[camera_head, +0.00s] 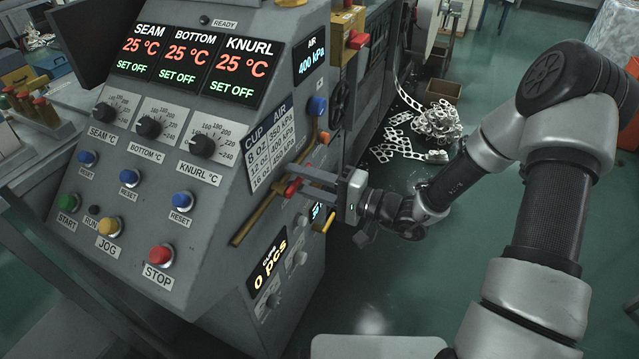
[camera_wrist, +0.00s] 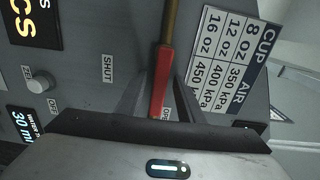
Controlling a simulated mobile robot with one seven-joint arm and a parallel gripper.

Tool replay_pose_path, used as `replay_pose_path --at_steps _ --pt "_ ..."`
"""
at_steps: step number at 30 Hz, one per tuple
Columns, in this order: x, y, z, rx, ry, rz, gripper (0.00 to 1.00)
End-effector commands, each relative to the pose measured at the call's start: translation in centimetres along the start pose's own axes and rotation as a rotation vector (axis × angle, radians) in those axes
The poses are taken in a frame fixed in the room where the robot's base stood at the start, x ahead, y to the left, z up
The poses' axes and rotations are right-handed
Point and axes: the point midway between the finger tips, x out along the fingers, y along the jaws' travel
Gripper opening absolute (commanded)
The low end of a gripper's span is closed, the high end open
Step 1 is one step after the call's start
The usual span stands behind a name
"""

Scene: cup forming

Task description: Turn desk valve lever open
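The red valve lever (camera_head: 292,188) is on the right side face of the grey console, on a brass pipe. In the wrist view the lever (camera_wrist: 160,80) lies roughly in line with the pipe (camera_wrist: 172,22). Its end is beside a partly hidden label starting "OP" (camera_wrist: 167,113); the SHUT label (camera_wrist: 108,68) is to the left, away from it. My gripper (camera_head: 301,178) is at the lever with its fingers apart. In the wrist view the fingers (camera_wrist: 160,72) stand on either side of the lever, with a gap visible on its right. Contact on the left is unclear.
The console front carries knobs, buttons and the red STOP button (camera_head: 160,255). A CUP/AIR chart (camera_head: 271,148) and a blue knob (camera_head: 317,105) are near the lever. Scrap metal (camera_head: 430,125) lies on the floor behind. The green floor at right is mostly clear.

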Motion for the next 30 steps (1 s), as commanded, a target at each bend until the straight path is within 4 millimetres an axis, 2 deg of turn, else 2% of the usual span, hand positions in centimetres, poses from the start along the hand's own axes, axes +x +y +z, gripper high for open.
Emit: replay_pose_path --at_steps 5,15,21,25,30 --pt "-2.5 -0.1 -0.1 0.000 0.004 0.002 0.34" --pt "-10.9 -0.1 -0.1 0.000 0.006 0.001 0.34" --pt "-14.9 -0.1 -0.1 -0.001 0.004 0.001 0.34" --pt "-16.4 -0.1 0.0 -0.001 0.002 0.000 0.34" --pt "-17.1 0.0 0.0 0.000 0.000 0.000 0.34"
